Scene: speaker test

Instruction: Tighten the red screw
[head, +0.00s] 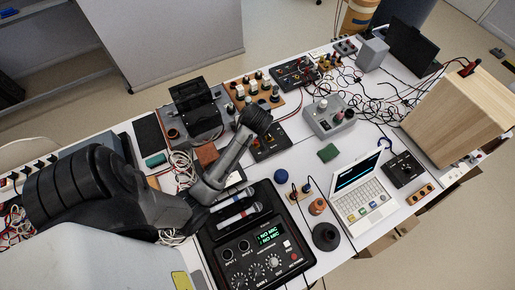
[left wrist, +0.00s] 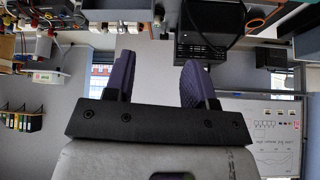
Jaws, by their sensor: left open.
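I cannot make out a red screw for certain. A small red part (head: 467,69) sits on top of the wooden box (head: 450,105) at the right of the head view, too small to identify. My left gripper (left wrist: 160,70) shows in the left wrist view with its two purple fingers apart and nothing between them. In the head view my left arm comes in from the left and reaches over the table; its fingers cannot be made out there. My right gripper is in neither view.
A black control unit (head: 265,262) with a green display stands at the front. A white laptop (head: 362,203), a grey box with knobs (head: 329,118) and a dark disc (head: 326,237) are on the white table. Loose cables crowd the far right part.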

